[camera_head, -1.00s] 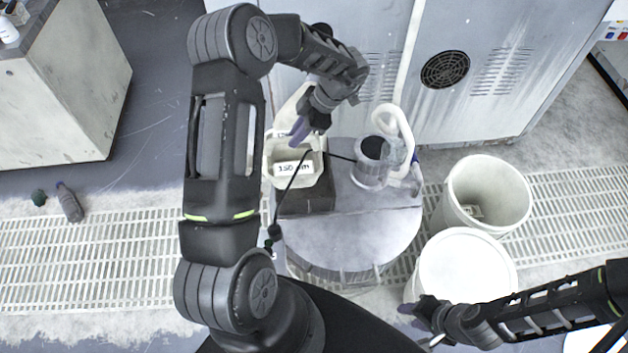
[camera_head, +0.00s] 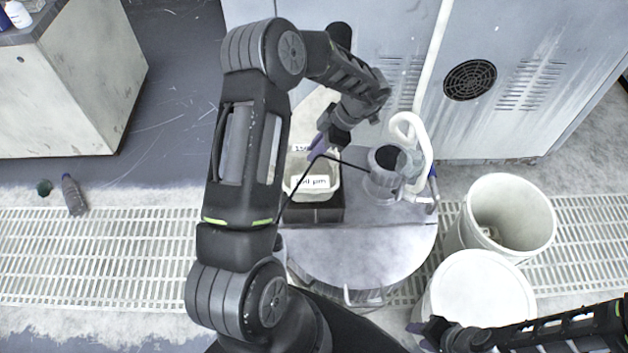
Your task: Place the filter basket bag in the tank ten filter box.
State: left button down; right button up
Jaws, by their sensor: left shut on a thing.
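My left gripper (camera_head: 321,146), with purple fingertips, is shut on a pale filter basket bag (camera_head: 309,108), largely hidden behind my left arm. A partly covered "150" label shows beside the fingertips. Just below in the picture, a cream open box (camera_head: 329,186) labelled "150 µm" sits on a black block (camera_head: 315,214) on the grey round tank lid (camera_head: 360,255). The bag overlaps the box's far side in the picture; I cannot tell whether they touch. My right gripper (camera_head: 424,331) is at the lower right by a white lidded bucket; its finger opening is unclear.
A clear cylinder (camera_head: 384,185) with a white hose (camera_head: 414,130) stands right of the box, and a black cable runs near it. An open white bucket (camera_head: 510,215) and a lidded bucket (camera_head: 478,290) stand at right. A grey cabinet (camera_head: 460,120) rises behind.

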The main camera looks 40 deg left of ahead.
aim_at(317, 166)
pick_arm(q)
notch_tip(317, 166, down, 4)
jog(key=shift+f+b, duration=0.15)
jog(key=shift+b, duration=0.15)
jog(key=shift+f, duration=0.1)
jog(key=shift+f+b, duration=0.35)
jog(key=shift+f, duration=1.55)
jog(key=c, duration=1.4)
grip_release()
jog(key=p+v, duration=0.1)
jog(key=v, duration=1.1)
jog(key=shift+p, duration=0.4)
